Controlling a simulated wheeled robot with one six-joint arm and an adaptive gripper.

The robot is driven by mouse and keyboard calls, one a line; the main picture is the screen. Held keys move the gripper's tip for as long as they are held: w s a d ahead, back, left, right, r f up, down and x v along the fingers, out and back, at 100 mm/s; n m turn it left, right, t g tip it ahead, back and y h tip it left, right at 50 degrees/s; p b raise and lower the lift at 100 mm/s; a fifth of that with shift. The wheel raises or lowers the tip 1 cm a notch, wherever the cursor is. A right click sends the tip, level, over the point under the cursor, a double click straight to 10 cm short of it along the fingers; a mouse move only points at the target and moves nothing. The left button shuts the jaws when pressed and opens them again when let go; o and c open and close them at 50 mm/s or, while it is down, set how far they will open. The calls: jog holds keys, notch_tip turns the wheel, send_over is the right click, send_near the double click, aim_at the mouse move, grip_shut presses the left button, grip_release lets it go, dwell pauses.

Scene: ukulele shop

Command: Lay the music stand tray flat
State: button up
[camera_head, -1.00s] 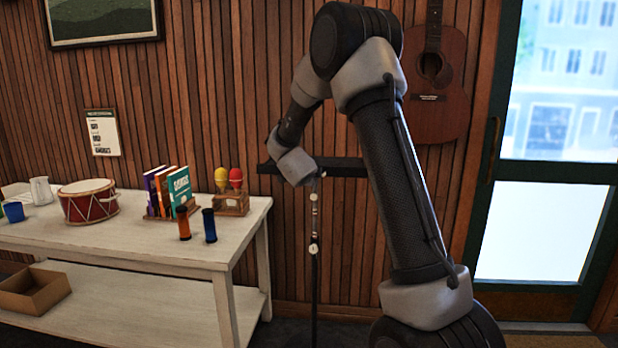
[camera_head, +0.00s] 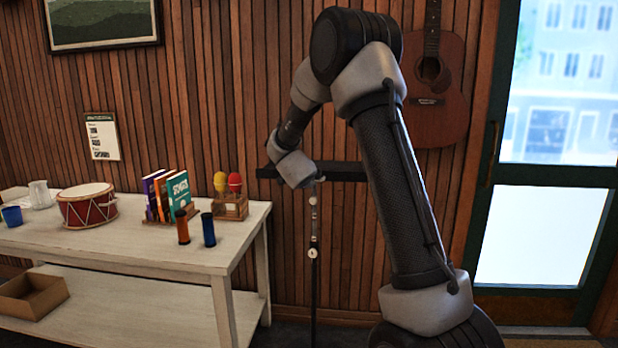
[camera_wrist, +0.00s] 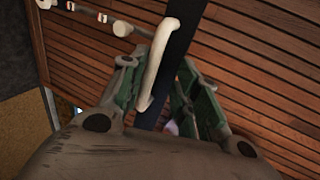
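The music stand tray (camera_head: 345,172) shows in the head view as a thin dark bar, nearly level and seen close to edge-on, on top of a slim dark pole (camera_head: 315,290) with pale knobs. My gripper reaches it from the front and its fingers are hidden there. In the wrist view the tray (camera_wrist: 190,22) is a dark diagonal band with a cream curved handle (camera_wrist: 162,58) on it. My gripper (camera_wrist: 163,70) has its green-padded fingers apart, with the handle between them. Whether either finger touches the handle is unclear.
A white table (camera_head: 150,250) stands left, holding a drum (camera_head: 87,207), books (camera_head: 165,197), maracas (camera_head: 228,195) and two shakers. A guitar (camera_head: 435,95) hangs on the slatted wall behind. A glazed door (camera_head: 545,235) is at right.

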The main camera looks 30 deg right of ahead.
jog(key=v, duration=1.2)
